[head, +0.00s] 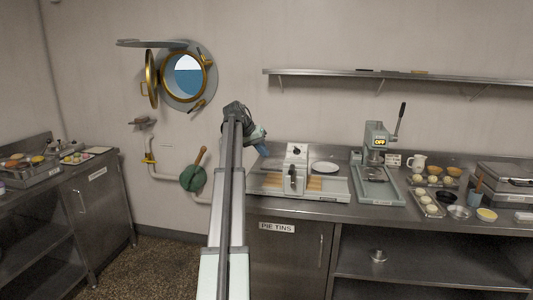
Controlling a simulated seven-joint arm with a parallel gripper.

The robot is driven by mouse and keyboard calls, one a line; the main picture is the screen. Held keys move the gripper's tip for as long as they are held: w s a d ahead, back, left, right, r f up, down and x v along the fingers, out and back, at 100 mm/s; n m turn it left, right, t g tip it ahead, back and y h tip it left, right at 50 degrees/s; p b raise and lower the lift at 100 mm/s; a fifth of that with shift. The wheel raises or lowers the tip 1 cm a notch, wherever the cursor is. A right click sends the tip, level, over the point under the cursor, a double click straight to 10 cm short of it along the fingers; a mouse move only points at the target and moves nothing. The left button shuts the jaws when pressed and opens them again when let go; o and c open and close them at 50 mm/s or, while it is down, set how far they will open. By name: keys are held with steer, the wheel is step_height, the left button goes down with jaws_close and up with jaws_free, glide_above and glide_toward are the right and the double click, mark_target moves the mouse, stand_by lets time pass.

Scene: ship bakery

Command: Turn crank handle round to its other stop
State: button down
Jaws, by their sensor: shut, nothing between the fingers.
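A dark green round piece (192,179) sits low on the back wall, left of my arm. A brown wooden handle (200,156) sticks up from it, tilted to the right; this looks like the crank handle. My gripper (263,150) is at the far end of my raised arm, to the right of the handle and apart from it, in front of the counter's left end. It is shut and empty, and small in this view. The stops of the crank cannot be made out.
Pipes with a yellow valve (149,159) run along the wall left of the green piece. An open brass porthole (184,77) is above. The right counter holds a white-fronted machine (296,165), a lever press (376,150) and trays. A shelf (400,76) hangs above it.

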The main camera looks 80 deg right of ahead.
steer(key=s+d+f, duration=0.2)
steer(key=s+f, duration=0.4)
steer(key=s, duration=0.1)
steer(key=shift+s+d+f, duration=0.2)
steer(key=shift+d+f, duration=0.2)
steer(key=shift+s+r+t, duration=0.15)
steer(key=shift+s+t, duration=0.15)
steer(key=shift+s, duration=0.15)
steer(key=shift+s, duration=0.1)
